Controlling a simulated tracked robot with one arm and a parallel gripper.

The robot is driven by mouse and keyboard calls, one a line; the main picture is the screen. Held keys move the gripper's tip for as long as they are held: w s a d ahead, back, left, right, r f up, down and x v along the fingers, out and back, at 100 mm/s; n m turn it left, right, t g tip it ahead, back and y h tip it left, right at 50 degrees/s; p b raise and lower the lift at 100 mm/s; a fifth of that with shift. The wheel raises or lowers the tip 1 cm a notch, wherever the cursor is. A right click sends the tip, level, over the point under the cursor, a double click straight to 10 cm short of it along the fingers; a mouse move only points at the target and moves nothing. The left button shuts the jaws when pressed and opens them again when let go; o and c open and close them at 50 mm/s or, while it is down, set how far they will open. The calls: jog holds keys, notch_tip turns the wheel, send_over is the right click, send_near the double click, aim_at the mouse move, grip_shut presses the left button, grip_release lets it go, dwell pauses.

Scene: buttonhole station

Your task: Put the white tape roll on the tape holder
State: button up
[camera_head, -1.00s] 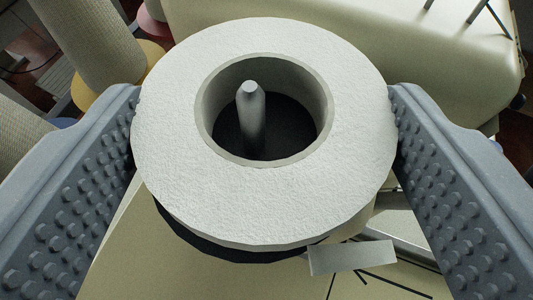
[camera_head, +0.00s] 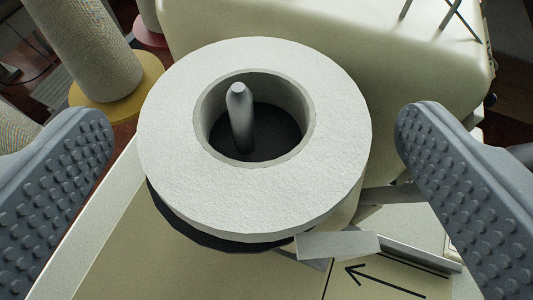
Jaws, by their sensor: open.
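The white tape roll (camera_head: 335,165) lies flat on the dark round base of the tape holder (camera_head: 190,236). The holder's grey peg (camera_head: 241,120) stands up inside the roll's hole, towards its left side, with a gap around it. The base shows through the hole and under the roll's lower left edge. My gripper (camera_head: 255,130) is open, with one ridged grey finger on each side of the roll. Both fingers stand clear of the roll, with a visible gap on each side.
A cream machine body (camera_head: 320,45) stands behind the roll. A spool with a yellow base (camera_head: 120,98) is at the upper left. A metal guide (camera_head: 335,245) is close to the roll's lower right edge, by a black arrow on the cream surface.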

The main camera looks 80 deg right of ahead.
jog(key=v, duration=1.1)
